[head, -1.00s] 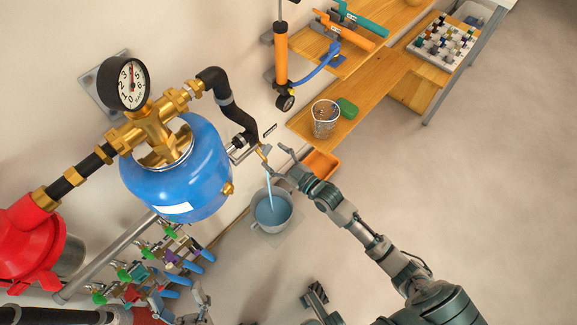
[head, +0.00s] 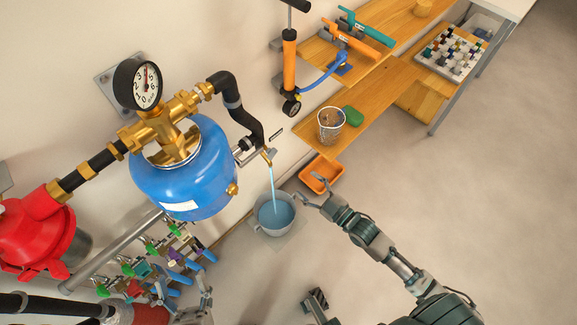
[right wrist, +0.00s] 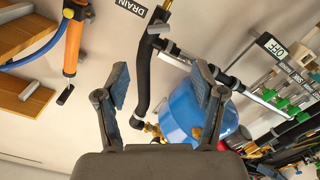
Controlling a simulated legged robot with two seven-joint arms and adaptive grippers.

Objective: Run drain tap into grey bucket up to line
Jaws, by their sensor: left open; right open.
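The drain tap (head: 267,155) is on the wall below the black hose, with a short brass spout. A pale blue stream runs from it into the grey bucket (head: 262,228) on the floor. Blue water covers the bucket's inside; I cannot make out the line. My right gripper (head: 309,188) is open and empty, right of the stream and above the bucket's right side, apart from the tap. The right wrist view shows its spread fingers (right wrist: 163,88) and the DRAIN label (right wrist: 131,7). My left gripper (head: 184,290) is open at the lower left, near the small valves.
A blue tank (head: 186,180) with a pressure gauge (head: 138,85) stands left of the tap. An orange tray (head: 321,177) lies beyond my right gripper. A wooden shelf (head: 375,97) carries a clear beaker (head: 330,125). The floor to the right is clear.

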